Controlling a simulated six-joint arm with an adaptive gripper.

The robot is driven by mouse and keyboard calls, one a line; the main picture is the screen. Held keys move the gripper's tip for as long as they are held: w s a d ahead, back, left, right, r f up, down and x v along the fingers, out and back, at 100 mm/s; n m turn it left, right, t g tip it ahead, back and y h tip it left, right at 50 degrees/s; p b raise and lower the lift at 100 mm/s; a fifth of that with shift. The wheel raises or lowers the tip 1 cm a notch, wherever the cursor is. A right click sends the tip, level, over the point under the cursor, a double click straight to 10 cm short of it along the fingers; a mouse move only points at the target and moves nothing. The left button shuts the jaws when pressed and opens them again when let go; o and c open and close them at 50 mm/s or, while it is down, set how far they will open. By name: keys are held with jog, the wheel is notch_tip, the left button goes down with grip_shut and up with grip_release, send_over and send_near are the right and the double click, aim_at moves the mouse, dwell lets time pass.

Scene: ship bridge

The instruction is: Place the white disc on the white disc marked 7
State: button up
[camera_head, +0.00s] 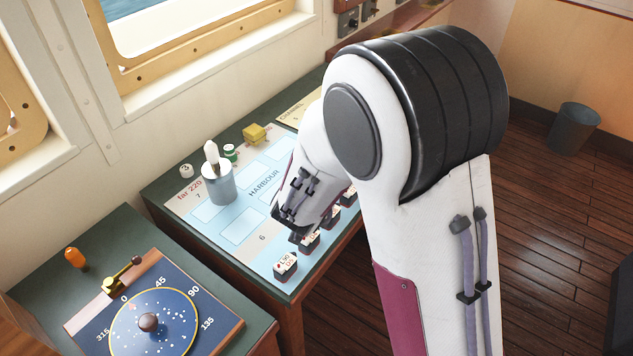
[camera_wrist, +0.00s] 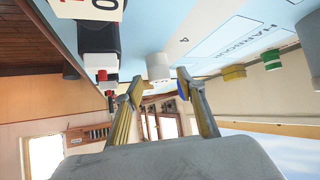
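A small white disc (camera_wrist: 158,67), seen as a short plain cylinder, stands on the chart in the wrist view, beyond and between my fingertips. My gripper (camera_wrist: 157,84) is open, with its two fingers apart and nothing between them. In the head view my arm covers the gripper and that disc. Another white disc (camera_head: 187,171), marked 3, stands at the chart's far left edge.
A grey-blue cylinder (camera_head: 220,186) with a white top stands on the chart, near a green-and-white piece (camera_head: 230,153) and a yellow block (camera_head: 255,133). Several black-and-white blocks (camera_head: 285,266) line the chart's near right edge. A console with a round dial (camera_head: 155,322) stands at left.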

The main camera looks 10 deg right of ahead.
jog(key=shift+r, duration=0.15)
jog(key=shift+v, duration=0.75)
jog(key=v, duration=1)
jog(key=shift+s+r, duration=0.15)
jog(key=shift+s, duration=0.05)
jog(key=shift+a, duration=0.15)
jog(key=s+a+r+n+y, duration=0.35)
jog(key=s+r+y, duration=0.3)
jog(key=r, duration=0.35)
jog(key=s+d+f+g+h, duration=0.1)
jog(key=s+d+g+h, duration=0.2)
jog(key=s+d, duration=1)
jog(key=s+g, duration=0.1)
jog(key=s, duration=0.3)
jog(key=shift+f+g, duration=0.3)
jog(key=shift+f, duration=0.05)
